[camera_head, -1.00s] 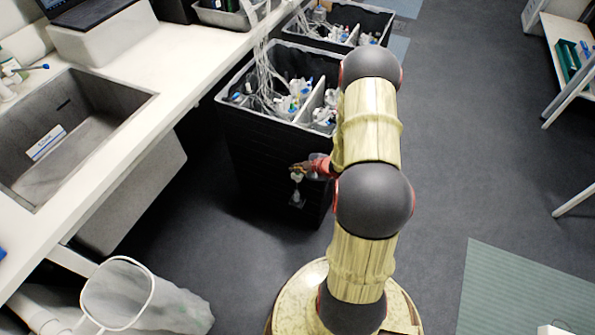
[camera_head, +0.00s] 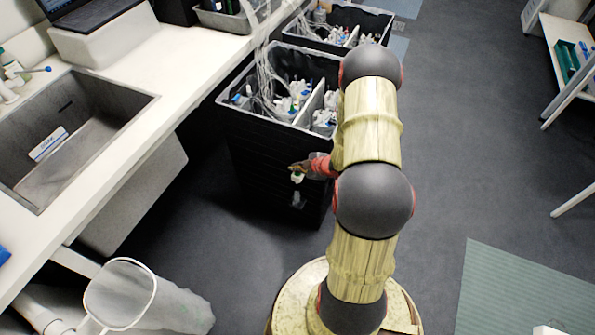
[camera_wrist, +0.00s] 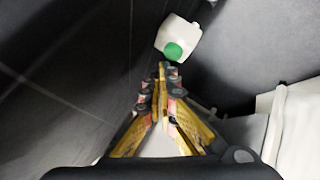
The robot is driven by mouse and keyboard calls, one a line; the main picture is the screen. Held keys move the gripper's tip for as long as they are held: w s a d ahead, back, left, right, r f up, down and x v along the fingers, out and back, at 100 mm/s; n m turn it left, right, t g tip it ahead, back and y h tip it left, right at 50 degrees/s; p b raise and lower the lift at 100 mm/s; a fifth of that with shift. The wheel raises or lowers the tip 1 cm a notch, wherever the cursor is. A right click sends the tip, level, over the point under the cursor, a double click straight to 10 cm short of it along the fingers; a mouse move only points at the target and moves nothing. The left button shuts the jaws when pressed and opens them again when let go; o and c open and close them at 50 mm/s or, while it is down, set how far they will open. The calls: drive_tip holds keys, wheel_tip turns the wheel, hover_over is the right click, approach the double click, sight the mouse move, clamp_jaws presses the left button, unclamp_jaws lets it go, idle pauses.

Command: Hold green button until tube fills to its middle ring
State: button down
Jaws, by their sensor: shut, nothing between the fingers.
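The green button (camera_wrist: 173,51) sits on a white rounded housing (camera_wrist: 183,33) at the top of the wrist view. The housing also shows small in the head view (camera_head: 297,179), in front of a black bin. My gripper (camera_wrist: 166,70) is shut and empty, its tips just below the green button in the wrist view. I cannot tell whether they touch it. In the head view my gripper (camera_head: 301,167) is beside the housing, partly hidden by my arm. A faint clear piece (camera_head: 298,199) hangs below the housing; I cannot make out a ring or fill level.
A black bin (camera_head: 262,150) with bottles and tubing stands behind the gripper, another (camera_head: 372,20) beyond it. A counter with a sink (camera_head: 75,135) runs along the left. A clear bag-like bin (camera_head: 120,293) stands at lower left. The floor (camera_head: 475,130) right of my arm is open.

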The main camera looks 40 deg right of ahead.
sight(296, 174)
idle(0.3)
wheel_tip(296, 174, up, 5)
drive_tip(key=p, duration=0.4)
drive_tip(key=shift+r, duration=0.1)
idle(0.5)
